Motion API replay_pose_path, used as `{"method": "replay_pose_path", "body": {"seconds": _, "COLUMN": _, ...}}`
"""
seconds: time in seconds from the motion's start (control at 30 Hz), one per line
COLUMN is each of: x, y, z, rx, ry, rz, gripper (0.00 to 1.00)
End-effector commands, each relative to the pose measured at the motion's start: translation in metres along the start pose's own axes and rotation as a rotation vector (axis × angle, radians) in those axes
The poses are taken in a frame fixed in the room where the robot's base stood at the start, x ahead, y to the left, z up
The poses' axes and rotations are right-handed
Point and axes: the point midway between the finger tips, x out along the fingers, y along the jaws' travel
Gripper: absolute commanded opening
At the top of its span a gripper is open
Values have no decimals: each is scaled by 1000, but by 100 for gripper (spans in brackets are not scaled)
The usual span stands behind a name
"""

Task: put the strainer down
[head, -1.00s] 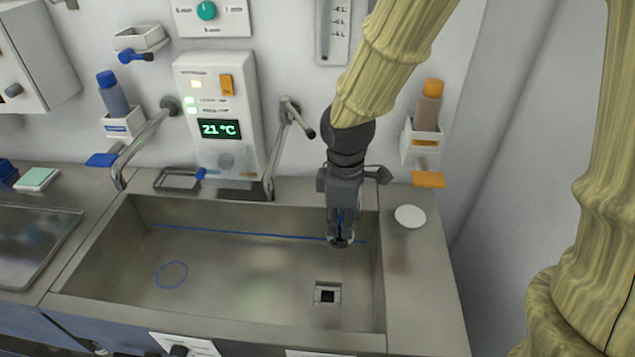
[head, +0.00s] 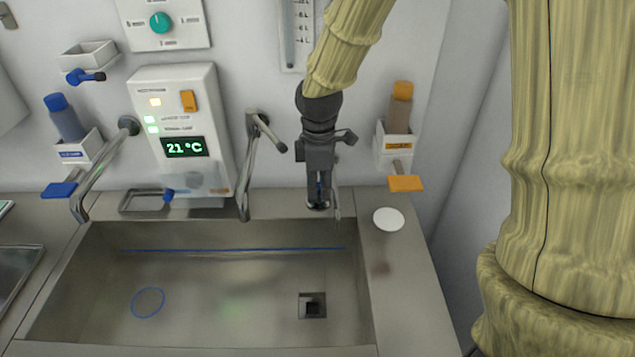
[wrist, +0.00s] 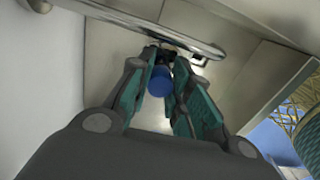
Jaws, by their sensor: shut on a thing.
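My gripper (head: 318,200) hangs fingers-down at the back right of the steel sink (head: 230,285). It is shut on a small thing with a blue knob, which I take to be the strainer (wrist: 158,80). In the wrist view the blue part sits between the two teal-padded fingers, with a dark part beyond it. In the head view only a bit of blue and a dark lower end show at the fingertips; the rest is hidden. In the head view the square drain hole (head: 312,306) in the sink floor appears below the gripper, apart from it.
A tap (head: 247,165) stands left of my gripper. A bottle in a holder (head: 397,145) with an orange paddle (head: 406,184) is on the wall to the right. A white disc (head: 388,219) lies on the right counter. A blue ring (head: 148,303) marks the sink floor at left.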

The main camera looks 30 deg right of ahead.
Motion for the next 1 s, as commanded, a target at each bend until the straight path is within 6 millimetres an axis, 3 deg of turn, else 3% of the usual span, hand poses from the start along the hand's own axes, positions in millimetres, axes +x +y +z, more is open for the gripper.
{"method": "replay_pose_path", "body": {"seconds": 0.4, "x": -1, "y": 78, "z": 5, "rx": 3, "ry": -1, "rz": -1, "gripper": 0}}
{"method": "replay_pose_path", "body": {"seconds": 0.6, "x": 24, "y": 74, "z": 4, "rx": 1, "ry": -2, "rz": -2, "gripper": 0}}
{"method": "replay_pose_path", "body": {"seconds": 1.0, "x": 44, "y": 73, "z": 4, "rx": 1, "ry": -2, "rz": -2, "gripper": 0}}
